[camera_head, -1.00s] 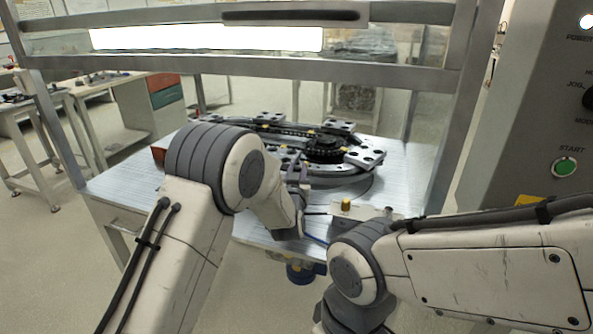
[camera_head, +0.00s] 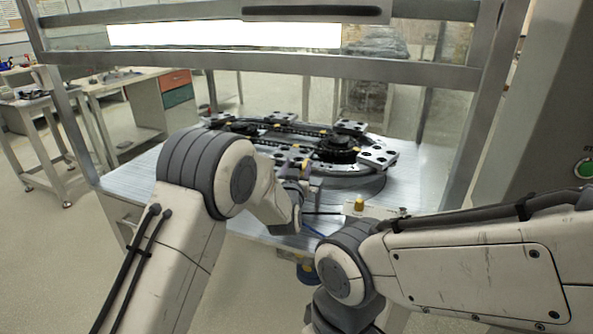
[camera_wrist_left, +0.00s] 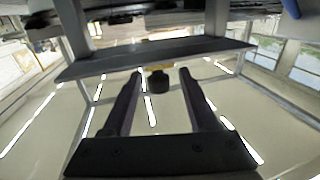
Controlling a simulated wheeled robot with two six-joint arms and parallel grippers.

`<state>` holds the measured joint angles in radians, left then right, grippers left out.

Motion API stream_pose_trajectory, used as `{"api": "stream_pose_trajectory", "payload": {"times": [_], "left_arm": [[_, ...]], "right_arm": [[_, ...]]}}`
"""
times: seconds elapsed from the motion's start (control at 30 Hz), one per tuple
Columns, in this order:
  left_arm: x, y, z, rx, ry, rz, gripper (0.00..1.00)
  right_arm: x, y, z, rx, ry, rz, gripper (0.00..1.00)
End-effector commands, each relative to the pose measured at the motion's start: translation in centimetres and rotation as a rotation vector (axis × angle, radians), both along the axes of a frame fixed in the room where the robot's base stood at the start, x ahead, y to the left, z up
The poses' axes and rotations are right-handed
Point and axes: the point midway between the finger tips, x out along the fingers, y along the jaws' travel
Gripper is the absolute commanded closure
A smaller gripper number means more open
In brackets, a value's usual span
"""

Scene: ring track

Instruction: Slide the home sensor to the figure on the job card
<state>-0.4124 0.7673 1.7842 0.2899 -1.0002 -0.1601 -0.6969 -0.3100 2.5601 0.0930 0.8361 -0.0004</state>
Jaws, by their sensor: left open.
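The ring track (camera_head: 290,142) lies on the metal table, an oval dark rail with several flat pale carriages. A small yellow knob (camera_head: 359,202) stands on a pale block at the table's front right. I cannot make out which part is the home sensor, and no figure on a job card is readable. My left gripper (camera_head: 312,190) is over the table, in front of the ring and left of the yellow knob, partly hidden by its wrist. In the left wrist view its two fingers (camera_wrist_left: 160,84) are apart, with a dark, yellow-topped cylinder (camera_wrist_left: 158,82) showing between their tips; contact is unclear.
A metal frame with a lit panel (camera_head: 225,35) spans above the table (camera_head: 150,183). A grey control cabinet (camera_head: 545,110) with a green button stands at right. A dark blue round part (camera_head: 306,272) hangs below the table's front edge. Other benches stand at left.

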Motion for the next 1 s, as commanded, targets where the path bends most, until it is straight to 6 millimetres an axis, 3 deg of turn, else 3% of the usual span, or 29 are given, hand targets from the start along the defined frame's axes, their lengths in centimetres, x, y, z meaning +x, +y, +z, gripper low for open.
{"api": "stream_pose_trajectory", "payload": {"times": [0.17, 0.6, 1.0], "left_arm": [[-1.8, 0.3, 0.0, -0.001, 0.001, -0.001, 0.41], [-9.2, 1.6, 0.0, -0.001, 0.001, -0.001, 0.41], [-10.2, 1.8, 0.0, -0.001, -0.001, 0.000, 0.41]], "right_arm": [[0.0, 0.0, -0.2, 0.000, 0.000, 0.000, 1.00], [0.0, 0.0, -0.6, 0.000, 0.000, 0.000, 1.00], [0.0, 0.0, -0.6, 0.000, 0.000, 0.000, 1.00]]}}
